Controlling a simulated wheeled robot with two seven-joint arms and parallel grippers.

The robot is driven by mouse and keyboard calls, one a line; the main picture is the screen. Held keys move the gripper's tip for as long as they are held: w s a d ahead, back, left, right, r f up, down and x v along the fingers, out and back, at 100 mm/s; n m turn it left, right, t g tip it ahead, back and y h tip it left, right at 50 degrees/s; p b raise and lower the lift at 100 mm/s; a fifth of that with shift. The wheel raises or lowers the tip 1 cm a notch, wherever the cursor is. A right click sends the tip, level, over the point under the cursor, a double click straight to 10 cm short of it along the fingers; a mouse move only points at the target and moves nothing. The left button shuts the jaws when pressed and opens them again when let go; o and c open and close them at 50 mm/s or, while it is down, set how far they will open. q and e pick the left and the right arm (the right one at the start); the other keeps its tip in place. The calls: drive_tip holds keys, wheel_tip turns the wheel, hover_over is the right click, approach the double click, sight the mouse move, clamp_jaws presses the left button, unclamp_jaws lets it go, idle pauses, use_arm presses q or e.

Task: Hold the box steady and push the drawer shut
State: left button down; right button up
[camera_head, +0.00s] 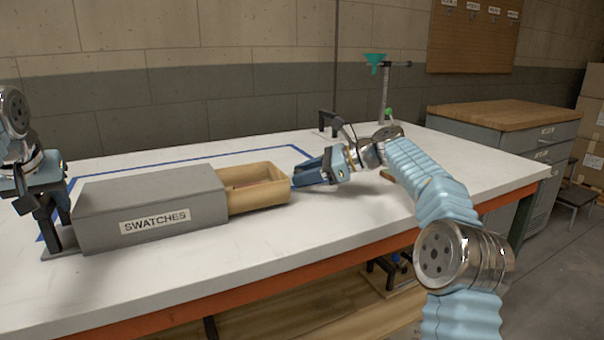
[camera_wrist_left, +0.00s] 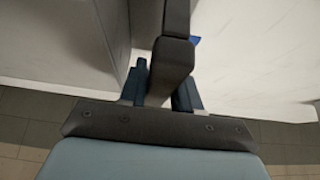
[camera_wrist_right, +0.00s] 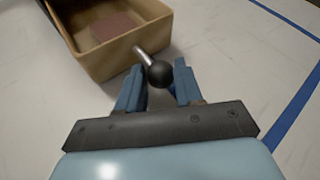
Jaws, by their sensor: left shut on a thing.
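The grey box (camera_head: 150,205) labelled SWATCHES lies on the table. Its wooden drawer (camera_head: 258,197) sticks out of the right end, and in the right wrist view the drawer (camera_wrist_right: 120,58) holds a reddish-brown swatch (camera_wrist_right: 115,28). My left gripper (camera_head: 48,212) is at the box's left end, shut on a dark upright handle (camera_wrist_left: 176,55). My right gripper (camera_head: 305,174) is beside the drawer's outer end. Its fingers are apart, with the drawer's black-ball knob (camera_wrist_right: 160,74) at the gap between their tips. I cannot tell whether they touch it.
A blue tape line (camera_head: 215,158) marks the white table (camera_head: 300,230). A stand (camera_head: 384,95) with a teal funnel (camera_head: 375,62) is at the back right. A wood-topped cabinet (camera_head: 505,113) stands beyond the table. The table front of the box is clear.

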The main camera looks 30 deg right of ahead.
clamp_jaws()
use_arm(q)
drive_tip(key=shift+d, duration=0.15)
use_arm(e)
drive_tip(key=a, duration=1.4)
drive_tip(key=shift+a, duration=0.35)
drive_tip(key=o, duration=0.8)
unclamp_jaws()
drive_tip(key=shift+o, duration=0.2)
drive_tip(key=shift+d, duration=0.1)
drive_tip(key=shift+s+d+r, duration=0.15)
drive_tip(key=shift+s+d, duration=0.05)
drive_tip(key=v, duration=1.1)
drive_tip(key=shift+s+d+r, duration=0.1)
drive_tip(key=shift+d+r, duration=0.05)
